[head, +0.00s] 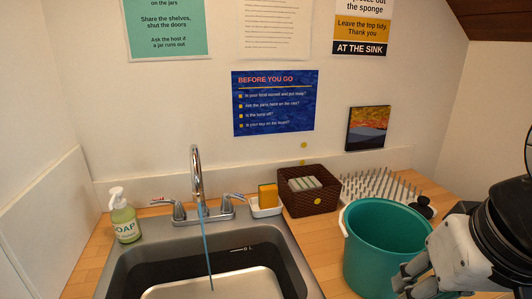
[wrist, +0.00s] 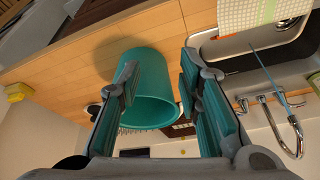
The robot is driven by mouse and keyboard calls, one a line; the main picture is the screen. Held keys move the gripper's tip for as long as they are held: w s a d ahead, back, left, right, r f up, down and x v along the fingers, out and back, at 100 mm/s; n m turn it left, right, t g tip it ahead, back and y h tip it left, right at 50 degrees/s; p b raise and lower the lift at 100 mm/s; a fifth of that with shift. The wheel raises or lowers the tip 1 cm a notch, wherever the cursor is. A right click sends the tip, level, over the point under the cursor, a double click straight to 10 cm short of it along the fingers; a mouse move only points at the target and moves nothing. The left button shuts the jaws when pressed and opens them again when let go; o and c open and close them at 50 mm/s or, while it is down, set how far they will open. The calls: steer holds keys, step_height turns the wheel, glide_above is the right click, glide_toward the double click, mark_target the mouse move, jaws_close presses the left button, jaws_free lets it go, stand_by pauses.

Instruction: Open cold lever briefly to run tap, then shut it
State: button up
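The chrome tap (head: 197,170) stands behind the sink, and its tall spout also shows upside down in the wrist view (wrist: 296,135). A thin blue stream of water (head: 207,245) runs from the spout into the sink. A left lever (head: 178,209) and a right lever (head: 231,197) flank the spout. I cannot clearly read which is cold; a small red mark lies near the left one. My gripper (wrist: 160,78) is open and empty, well right of the tap. In the head view, my gripper (head: 408,279) is at the lower right, in front of the bucket.
A teal bucket (head: 370,250) stands on the counter between the sink and my arm. Behind are a brown basket (head: 309,204), a sponge holder (head: 265,208) and a spiked drying rack (head: 375,188). A soap bottle (head: 124,217) stands left of the sink (head: 130,260).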

steer(key=w+a+r+m+y, duration=0.1)
steer(key=w+a+r+m, duration=0.15)
steer(key=w, duration=0.25)
steer(key=w+a+r+m, duration=0.1)
steer(key=w+m, duration=0.2)
steer(key=w, duration=0.2)
steer(key=m+y+b, duration=0.2)
steer(key=m, duration=1.5)
glide_above(240, 197)
steer(key=s+d, duration=0.4)
steer(key=s, duration=0.1)
step_height(240, 197, down, 6)
steer(key=r, duration=0.1)
steer(key=x, duration=1.3)
steer(key=shift+a+f, duration=0.2)
steer(key=shift+f, duration=0.1)
jaws_close()
